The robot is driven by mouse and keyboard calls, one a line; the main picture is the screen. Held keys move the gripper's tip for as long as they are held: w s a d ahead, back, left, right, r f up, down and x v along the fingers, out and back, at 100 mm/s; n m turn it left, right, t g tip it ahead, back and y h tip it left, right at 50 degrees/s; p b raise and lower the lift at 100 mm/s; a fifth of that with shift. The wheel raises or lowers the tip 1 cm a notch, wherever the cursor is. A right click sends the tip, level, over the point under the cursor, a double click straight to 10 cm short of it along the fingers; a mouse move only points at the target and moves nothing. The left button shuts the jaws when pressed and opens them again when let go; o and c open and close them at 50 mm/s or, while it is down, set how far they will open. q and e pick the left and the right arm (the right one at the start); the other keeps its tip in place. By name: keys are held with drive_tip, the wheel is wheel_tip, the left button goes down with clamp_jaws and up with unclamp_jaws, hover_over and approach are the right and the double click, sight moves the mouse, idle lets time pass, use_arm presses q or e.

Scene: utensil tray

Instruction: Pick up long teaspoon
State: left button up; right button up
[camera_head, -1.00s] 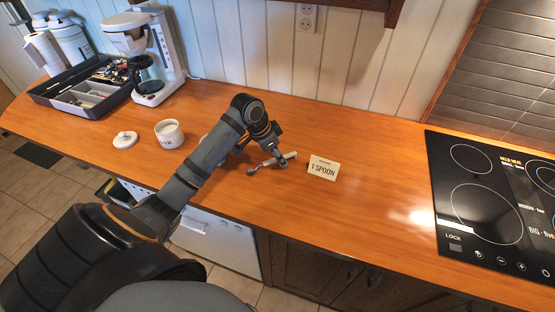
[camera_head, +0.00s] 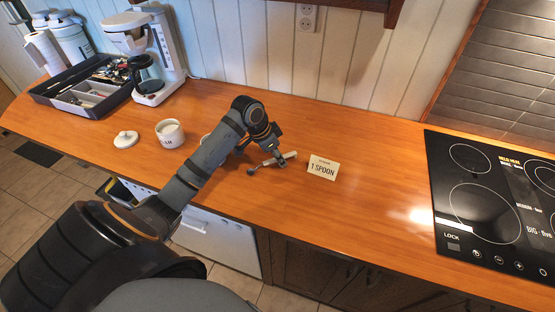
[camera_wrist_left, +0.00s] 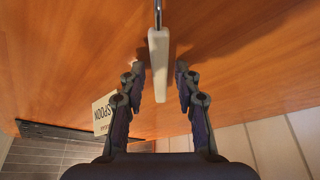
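The long teaspoon (camera_head: 291,155) lies on the wooden counter, its pale handle toward the right and its dark metal end toward the left. In the left wrist view, the pale handle (camera_wrist_left: 158,58) runs between the two fingers, with the thin metal shaft beyond it at the top. My left gripper (camera_head: 278,160) is down at the spoon. In the left wrist view, the left gripper (camera_wrist_left: 160,76) is open, with a gap on each side of the handle. The gripper hides part of the spoon in the head view. My right gripper is not in view.
The utensil tray (camera_head: 117,98) and coffee maker (camera_head: 152,60) are at far left. A cooktop (camera_head: 485,205) is at right.

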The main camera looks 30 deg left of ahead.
use_arm(q)
clamp_jaws()
